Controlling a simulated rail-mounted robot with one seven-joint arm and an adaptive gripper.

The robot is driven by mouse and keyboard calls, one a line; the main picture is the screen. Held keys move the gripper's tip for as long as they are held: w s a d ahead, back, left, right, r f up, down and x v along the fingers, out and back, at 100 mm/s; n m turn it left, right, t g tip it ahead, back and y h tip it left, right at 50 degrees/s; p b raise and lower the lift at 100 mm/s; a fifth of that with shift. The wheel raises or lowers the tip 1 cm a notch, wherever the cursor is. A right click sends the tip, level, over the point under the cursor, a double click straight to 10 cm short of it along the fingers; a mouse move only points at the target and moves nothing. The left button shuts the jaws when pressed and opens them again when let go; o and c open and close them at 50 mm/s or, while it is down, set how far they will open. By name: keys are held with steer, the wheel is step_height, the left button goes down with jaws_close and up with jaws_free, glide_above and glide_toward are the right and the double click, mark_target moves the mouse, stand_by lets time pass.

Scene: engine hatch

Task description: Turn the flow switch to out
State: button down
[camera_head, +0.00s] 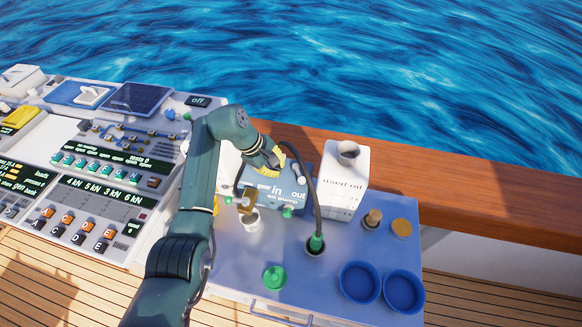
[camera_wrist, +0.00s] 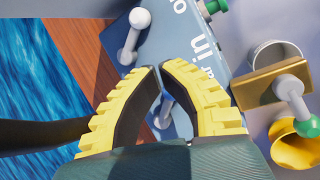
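The blue switch box (camera_head: 272,190) stands on the grey worktop, with "in" and "out" lettering on its face. It also fills the upper middle of the wrist view (camera_wrist: 215,50), where "in" reads turned. My gripper (camera_head: 270,162) is at the upper edge of the box, above the "in" side. In the wrist view the yellow toothed fingers of my gripper (camera_wrist: 159,68) come close together at their tips. A white lever (camera_wrist: 161,118) shows in the gap between their dark pads; I cannot tell whether they touch it. A second white lever (camera_wrist: 128,45) is beyond the left finger.
A white carton (camera_head: 343,185) stands right of the box. A dark hose arches beside it to a green fitting (camera_head: 316,242). A brass-coloured block (camera_wrist: 275,82) and a white cup (camera_head: 250,220) are near the box. Blue round bowls (camera_head: 360,282) are at the front right.

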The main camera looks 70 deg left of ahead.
mark_target(296, 183)
steer(key=s+d+r+n+t+y+p, duration=0.2)
steer(key=s+d+n+t+p, duration=0.25)
steer(key=s+n, duration=0.55)
steer(key=shift+n, duration=0.9)
steer(key=x, duration=0.3)
steer(key=b+x, duration=0.1)
steer(key=x, duration=0.3)
steer(key=b+x, duration=0.1)
steer(key=x, duration=0.3)
steer(key=shift+w+r, duration=0.3)
steer(key=shift+w, duration=0.1)
steer(key=w, duration=0.2)
steer(key=w+b, duration=0.1)
steer(key=shift+w+a+f, duration=0.25)
steer(key=shift+w+f, duration=0.05)
steer(key=shift+w, duration=0.4)
